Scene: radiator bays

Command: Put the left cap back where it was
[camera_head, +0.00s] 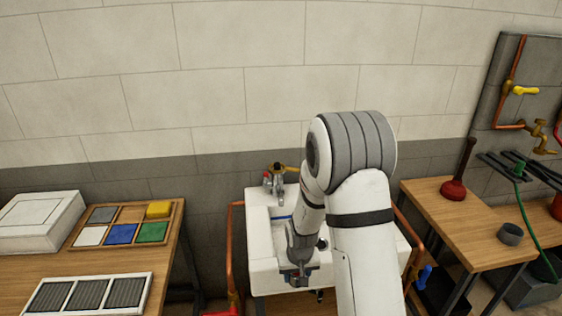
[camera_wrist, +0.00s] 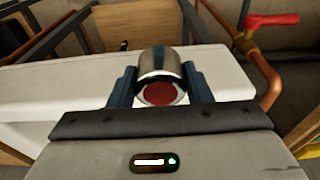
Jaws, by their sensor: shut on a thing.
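A short chrome cylinder with a red round face, which looks like the cap (camera_wrist: 160,62), sits between the two dark fingers of my gripper (camera_wrist: 160,82). The gripper is shut on it. In the head view my gripper (camera_head: 299,279) is over the front part of the white sink (camera_head: 262,243), and the cap cannot be made out there. A chrome tap (camera_head: 274,184) with brass-yellow parts on top stands at the back of the sink. My arm hides the right part of the sink and perhaps part of the tap.
Copper pipes (camera_head: 230,255) run beside the sink. To the left, a wooden table holds a tray (camera_head: 118,243) of coloured blocks, a white box (camera_head: 38,222) and a vented panel (camera_head: 88,295). To the right, a wooden bench (camera_head: 440,215) holds a red plunger (camera_head: 455,190) and a grey cup (camera_head: 511,234).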

